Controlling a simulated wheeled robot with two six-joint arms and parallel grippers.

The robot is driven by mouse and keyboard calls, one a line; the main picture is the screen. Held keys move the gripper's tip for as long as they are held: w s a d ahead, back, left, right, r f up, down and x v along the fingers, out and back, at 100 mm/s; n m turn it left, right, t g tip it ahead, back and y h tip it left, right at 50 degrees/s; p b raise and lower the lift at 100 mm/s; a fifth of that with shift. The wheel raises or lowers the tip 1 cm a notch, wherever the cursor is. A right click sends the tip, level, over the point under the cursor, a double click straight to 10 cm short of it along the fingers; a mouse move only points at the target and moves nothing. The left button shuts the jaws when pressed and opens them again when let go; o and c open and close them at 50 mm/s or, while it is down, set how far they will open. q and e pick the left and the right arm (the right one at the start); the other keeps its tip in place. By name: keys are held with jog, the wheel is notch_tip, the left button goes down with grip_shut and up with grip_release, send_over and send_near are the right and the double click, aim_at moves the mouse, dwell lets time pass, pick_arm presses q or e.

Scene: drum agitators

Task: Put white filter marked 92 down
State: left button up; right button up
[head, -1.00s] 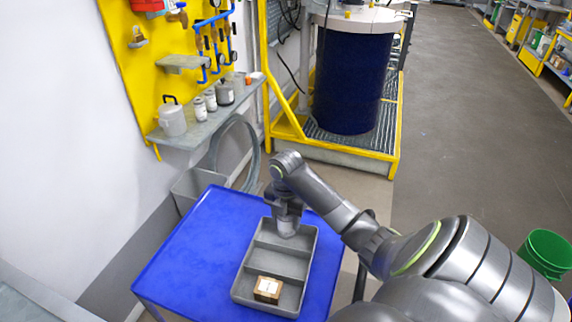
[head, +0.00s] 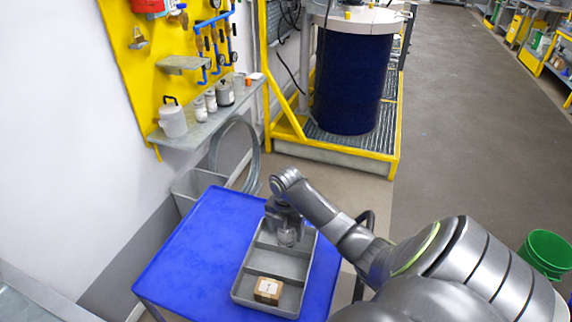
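My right gripper (head: 287,229) points down over the far compartment of the grey divided tray (head: 238,287). A small pale grey-white cylinder, likely the white filter (head: 288,238), shows right at its fingertips, low in or over that compartment. No number can be read on it. The fingers hide part of it, and I cannot tell whether they grip it or stand open around it. I also cannot tell whether it touches the tray floor. My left gripper is not in view.
The tray stands on a blue table (head: 190,255). A small brown box with a white label (head: 268,290) sits in the near compartment; the middle one looks empty. A wall shelf (head: 205,125) holds several containers. A dark blue drum (head: 347,80) stands behind, on a yellow-framed platform.

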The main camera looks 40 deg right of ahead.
jog(key=shift+r, duration=0.2)
notch_tip(320, 180, up, 10)
jog(key=shift+f+b, duration=0.2)
jog(key=shift+b, duration=0.6)
jog(key=shift+r+p, duration=0.7)
jog(key=shift+p, duration=0.05)
jog(key=shift+r+p, duration=0.5)
jog(key=shift+r, duration=0.05)
jog(key=shift+f, duration=0.15)
